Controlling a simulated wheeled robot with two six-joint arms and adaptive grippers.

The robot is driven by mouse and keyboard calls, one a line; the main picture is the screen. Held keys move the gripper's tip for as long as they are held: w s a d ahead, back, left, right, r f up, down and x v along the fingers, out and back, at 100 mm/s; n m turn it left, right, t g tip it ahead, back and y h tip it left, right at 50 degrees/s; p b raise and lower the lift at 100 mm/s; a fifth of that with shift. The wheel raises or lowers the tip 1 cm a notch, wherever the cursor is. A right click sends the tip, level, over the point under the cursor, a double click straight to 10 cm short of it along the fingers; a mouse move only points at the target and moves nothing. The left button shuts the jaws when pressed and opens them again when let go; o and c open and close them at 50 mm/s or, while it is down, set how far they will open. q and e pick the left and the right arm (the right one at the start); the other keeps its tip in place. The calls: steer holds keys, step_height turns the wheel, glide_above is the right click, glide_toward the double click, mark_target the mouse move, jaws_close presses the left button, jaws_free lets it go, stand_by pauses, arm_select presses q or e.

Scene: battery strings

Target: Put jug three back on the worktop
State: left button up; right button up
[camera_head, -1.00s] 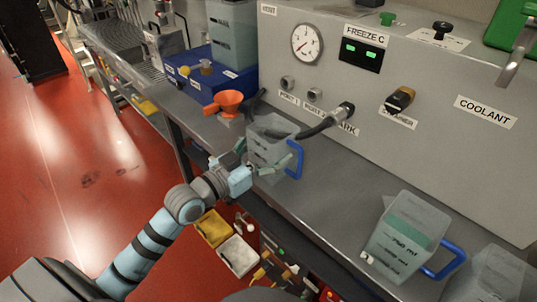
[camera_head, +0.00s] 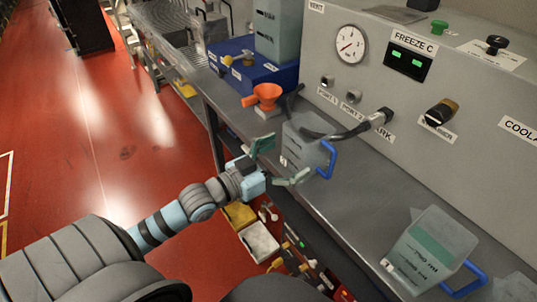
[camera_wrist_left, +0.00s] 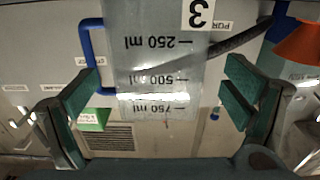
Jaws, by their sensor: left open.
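Jug three (camera_head: 306,146) is a clear, marked jug with a blue handle on its right. It appears to stand upright on the grey worktop (camera_head: 350,213), near the front edge, below the panel. In the left wrist view, the jug (camera_wrist_left: 150,60) appears inverted with a "3" label, its blue handle at the left. My left gripper (camera_head: 277,162) is open in front of the jug, off the worktop's front edge. Its green-padded fingers (camera_wrist_left: 160,98) are spread wide, apart from the jug walls. My right gripper is not in view.
An orange funnel (camera_head: 264,95) stands to the left. A second jug (camera_head: 436,245) stands at the right. A blue box (camera_head: 240,62) is further back. Bare worktop lies between the two jugs.

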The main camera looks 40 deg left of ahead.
arm_select(q)
steer(key=p+v, duration=0.5)
steer(key=v, duration=0.2)
steer(key=shift+s+r, duration=0.2)
steer(key=shift+r, duration=0.05)
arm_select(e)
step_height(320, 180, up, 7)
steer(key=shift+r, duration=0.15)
arm_select(q)
steer(key=s+a+f+n+g+y, duration=0.1)
steer(key=s+a+f+g+y, duration=0.15)
steer(key=f, duration=0.65)
steer(key=s+a+f+n+g+y, duration=0.15)
steer(key=a+f, duration=0.25)
steer(key=f, duration=0.5)
steer(key=s+a+f+n+g+y, duration=0.1)
steer(key=s+a+f+g+y, duration=0.15)
steer(key=f, duration=0.75)
steer(key=s+d+f+g, duration=0.4)
steer(key=s+f, duration=0.5)
steer(key=s, duration=0.3)
steer(key=s+d+f+g, duration=0.5)
steer(key=s+f, duration=0.4)
steer(key=s, duration=0.4)
steer(key=shift+s+d+f, duration=0.2)
steer(key=shift+s+d, duration=0.05)
steer(key=shift+d, duration=0.1)
